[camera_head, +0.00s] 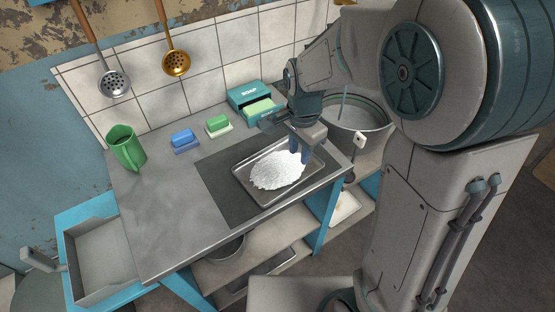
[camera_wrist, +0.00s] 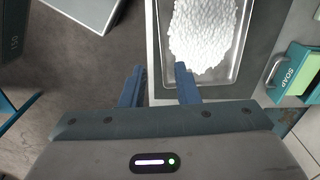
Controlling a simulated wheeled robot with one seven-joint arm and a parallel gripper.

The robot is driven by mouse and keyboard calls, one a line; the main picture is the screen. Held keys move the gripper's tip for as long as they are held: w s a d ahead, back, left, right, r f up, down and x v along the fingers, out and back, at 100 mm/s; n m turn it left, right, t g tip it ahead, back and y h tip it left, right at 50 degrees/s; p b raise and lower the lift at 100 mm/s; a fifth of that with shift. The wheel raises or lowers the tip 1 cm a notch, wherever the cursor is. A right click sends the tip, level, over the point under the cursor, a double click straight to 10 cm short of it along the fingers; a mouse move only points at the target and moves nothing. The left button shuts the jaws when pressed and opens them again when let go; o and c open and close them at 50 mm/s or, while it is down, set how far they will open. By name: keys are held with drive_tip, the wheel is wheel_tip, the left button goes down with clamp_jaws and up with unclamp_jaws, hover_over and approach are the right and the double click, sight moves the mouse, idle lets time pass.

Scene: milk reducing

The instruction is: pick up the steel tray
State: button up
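The steel tray (camera_head: 245,178) is shallow and rectangular and lies on a dark mat on the counter, heaped with white granules (camera_head: 278,170). My gripper (camera_head: 302,158) is over the tray's right end, fingers pointing down. In the wrist view, the tray's rim (camera_wrist: 242,50) and the granules (camera_wrist: 203,32) show ahead. There my gripper (camera_wrist: 158,76) is open and empty, its fingers apart on either side of the tray's long left edge, one overlapping the tray's inside. I cannot tell whether the fingertips touch the tray. My gripper hides part of the tray's right end.
A teal soap box (camera_head: 256,102) stands behind the tray, with a green soap (camera_head: 218,125) and a blue soap (camera_head: 184,141) beside it. A large pot (camera_head: 362,112) stands right of the counter. The counter's left front (camera_head: 165,220) is clear.

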sight(296, 185)
wheel_tip(296, 185, down, 14)
drive_tip(key=shift+s+r, duration=0.1)
drive_tip(key=shift+r, duration=0.15)
clamp_jaws()
idle(0.3)
idle(1.4)
